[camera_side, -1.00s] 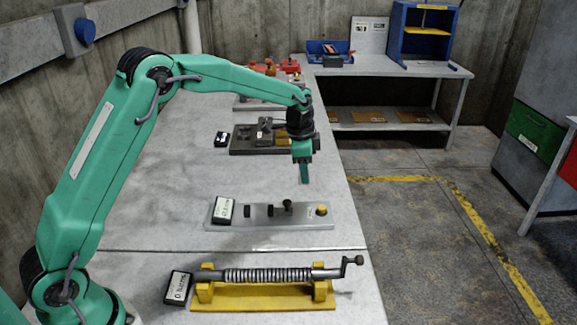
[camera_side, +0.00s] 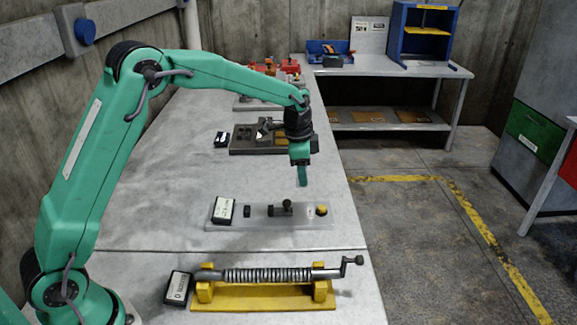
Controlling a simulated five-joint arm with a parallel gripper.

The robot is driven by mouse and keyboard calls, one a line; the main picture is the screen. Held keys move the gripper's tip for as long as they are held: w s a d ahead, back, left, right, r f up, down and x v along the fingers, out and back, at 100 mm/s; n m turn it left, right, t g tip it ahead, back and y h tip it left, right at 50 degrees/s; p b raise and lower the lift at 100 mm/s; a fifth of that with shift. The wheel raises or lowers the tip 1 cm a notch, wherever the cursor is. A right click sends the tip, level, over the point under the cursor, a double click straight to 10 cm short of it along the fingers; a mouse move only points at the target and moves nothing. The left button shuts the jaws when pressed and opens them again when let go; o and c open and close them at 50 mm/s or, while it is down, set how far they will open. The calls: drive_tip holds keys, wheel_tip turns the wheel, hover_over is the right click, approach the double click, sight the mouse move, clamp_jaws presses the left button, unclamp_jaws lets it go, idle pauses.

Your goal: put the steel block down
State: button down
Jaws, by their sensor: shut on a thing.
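My gripper (camera_side: 302,178) hangs above the grey bench (camera_side: 180,160), near its right edge, with its fingers pointing down and slightly tilted. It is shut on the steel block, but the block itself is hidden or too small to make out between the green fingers. The fingertips are above and behind a pale grey plate (camera_side: 300,222) and appear clear of it.
The plate carries a white-faced label box (camera_side: 223,210), dark fittings (camera_side: 283,209) and a yellow knob (camera_side: 321,210). In front, a yellow stand (camera_side: 265,297) bears a ribbed shaft (camera_side: 268,275). Behind is a dark fixture (camera_side: 255,141). Bare bench lies left of my gripper.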

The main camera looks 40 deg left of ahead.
drive_tip(key=s+d+r, duration=0.1)
drive_tip(key=s+d, duration=0.2)
drive_tip(key=s, duration=1.1)
drive_tip(key=shift+d+r+n, duration=0.2)
drive_tip(key=shift+r+n, duration=0.2)
drive_tip(key=shift+w, duration=0.1)
drive_tip(key=w+a+f, duration=0.1)
drive_tip(key=a+f, duration=0.1)
drive_tip(key=a, duration=0.1)
drive_tip(key=w+a+f, duration=0.2)
drive_tip(key=a, duration=0.2)
drive_tip(key=w+a+f, duration=0.2)
drive_tip(key=a+f, duration=0.1)
drive_tip(key=shift+a, duration=0.35)
drive_tip(key=shift+f, duration=2.05)
drive_tip(key=c, duration=0.7)
unclamp_jaws()
drive_tip(key=shift+s+f, duration=0.1)
